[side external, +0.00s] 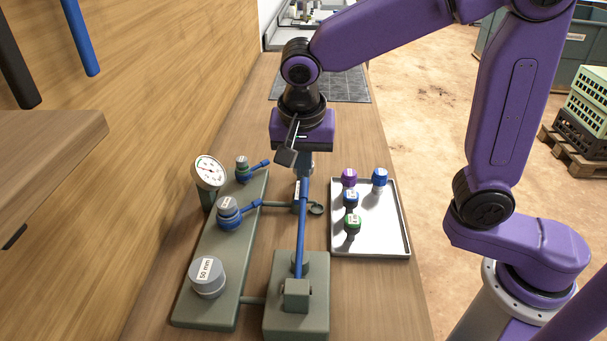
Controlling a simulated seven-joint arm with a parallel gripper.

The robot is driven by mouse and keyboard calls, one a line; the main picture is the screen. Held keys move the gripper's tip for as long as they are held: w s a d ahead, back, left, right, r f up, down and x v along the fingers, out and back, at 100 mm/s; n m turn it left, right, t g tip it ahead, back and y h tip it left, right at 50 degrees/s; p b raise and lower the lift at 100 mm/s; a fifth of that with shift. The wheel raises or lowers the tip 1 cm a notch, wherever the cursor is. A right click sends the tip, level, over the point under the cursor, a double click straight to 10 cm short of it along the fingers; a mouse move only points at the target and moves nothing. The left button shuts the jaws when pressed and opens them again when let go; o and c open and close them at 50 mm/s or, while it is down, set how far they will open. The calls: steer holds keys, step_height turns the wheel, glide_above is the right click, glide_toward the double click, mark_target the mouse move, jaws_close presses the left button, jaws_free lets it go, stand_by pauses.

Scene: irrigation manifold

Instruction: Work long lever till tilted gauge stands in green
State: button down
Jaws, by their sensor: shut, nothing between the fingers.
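The tilted gauge (210,172) has a round white face and stands at the far left of the grey-green manifold plate (213,300). Its needle and coloured zones are too small to read surely. The long blue lever (301,232) rises from a grey-green pump block (297,297) and reaches back toward my gripper (304,172). My gripper points down at the lever's far end and is shut, with nothing held. Its fingertips are partly hidden, so I cannot tell whether they touch the lever.
Two valves with short blue handles (228,212) (243,169) and a grey "50 mm" cap (207,276) stand on the plate. A white tray (393,246) at right holds several coloured-top fittings. A wooden wall (180,90) bounds the left.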

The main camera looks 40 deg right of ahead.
mark_target(304, 182)
steer(key=shift+x, duration=1.95)
steer(key=f, duration=0.1)
steer(key=f+g+y, duration=0.1)
steer(key=f, duration=0.1)
steer(key=w+d+f+g+y, duration=0.1)
steer(key=f, duration=0.1)
steer(key=shift+w+d+f, duration=0.1)
steer(key=shift+f, duration=0.15)
steer(key=shift+d+f, duration=0.15)
steer(key=shift+f, duration=0.45)
steer(key=shift+r, duration=0.1)
step_height(304, 182, up, 15)
steer(key=shift+w+d+f, duration=0.2)
steer(key=shift+w, duration=0.15)
steer(key=shift+s+f, duration=0.1)
